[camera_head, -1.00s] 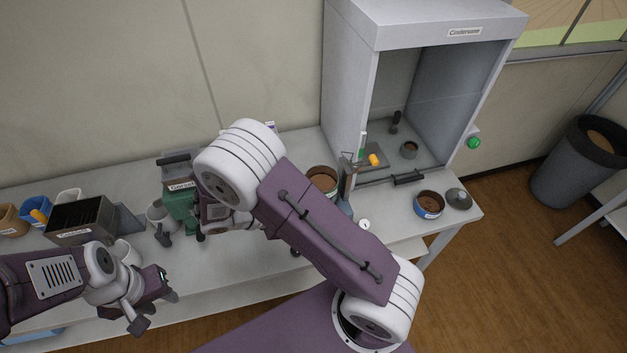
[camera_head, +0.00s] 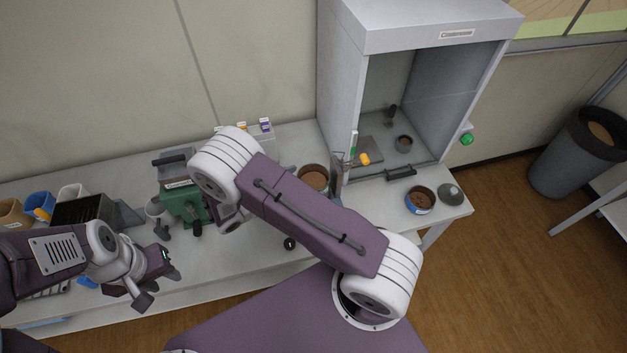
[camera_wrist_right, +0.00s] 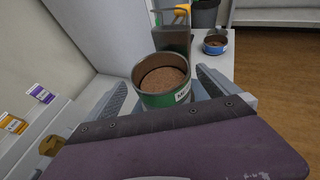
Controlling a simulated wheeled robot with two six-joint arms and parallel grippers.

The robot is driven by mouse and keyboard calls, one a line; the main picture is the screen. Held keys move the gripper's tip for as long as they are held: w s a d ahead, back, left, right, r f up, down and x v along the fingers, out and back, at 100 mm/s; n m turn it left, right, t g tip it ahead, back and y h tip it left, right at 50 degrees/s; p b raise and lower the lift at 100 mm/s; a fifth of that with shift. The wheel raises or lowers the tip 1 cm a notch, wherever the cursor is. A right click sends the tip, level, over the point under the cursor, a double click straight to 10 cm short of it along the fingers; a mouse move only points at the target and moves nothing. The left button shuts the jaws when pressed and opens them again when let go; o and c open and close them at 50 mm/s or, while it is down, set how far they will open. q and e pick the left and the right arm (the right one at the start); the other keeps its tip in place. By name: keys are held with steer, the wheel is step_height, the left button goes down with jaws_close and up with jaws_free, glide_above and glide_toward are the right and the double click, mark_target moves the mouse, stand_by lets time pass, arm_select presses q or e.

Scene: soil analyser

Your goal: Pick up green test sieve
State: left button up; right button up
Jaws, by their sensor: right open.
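The green test sieve (camera_wrist_right: 163,98) is a round green pan with a white label and brown soil inside, upright in the right wrist view. In the head view its brown-filled top (camera_head: 313,177) shows past my right arm, which hides part of it. My right gripper (camera_wrist_right: 160,92) is open, with one finger on each side of the sieve in the picture; I cannot tell whether they touch it. In the head view the right gripper is hidden behind its arm. My left gripper (camera_head: 155,282) is open and empty over the front left of the bench.
A grey fume cabinet (camera_head: 345,90) stands behind and right of the sieve. A blue soil-filled pan (camera_head: 420,200) and a grey lid (camera_head: 451,192) are at the right. A green machine (camera_head: 182,205) and several cups (camera_head: 40,205) are at the left. An upright grey block (camera_wrist_right: 172,40) stands just beyond the sieve.

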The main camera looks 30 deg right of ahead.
mark_target(324, 173)
steer(key=p+x, duration=0.1)
steer(key=x, duration=0.3)
steer(key=shift+d, duration=0.15)
arm_select(q)
step_height(324, 173, up, 2)
steer(key=shift+r, duration=0.1)
arm_select(e)
steer(key=c, duration=1.6)
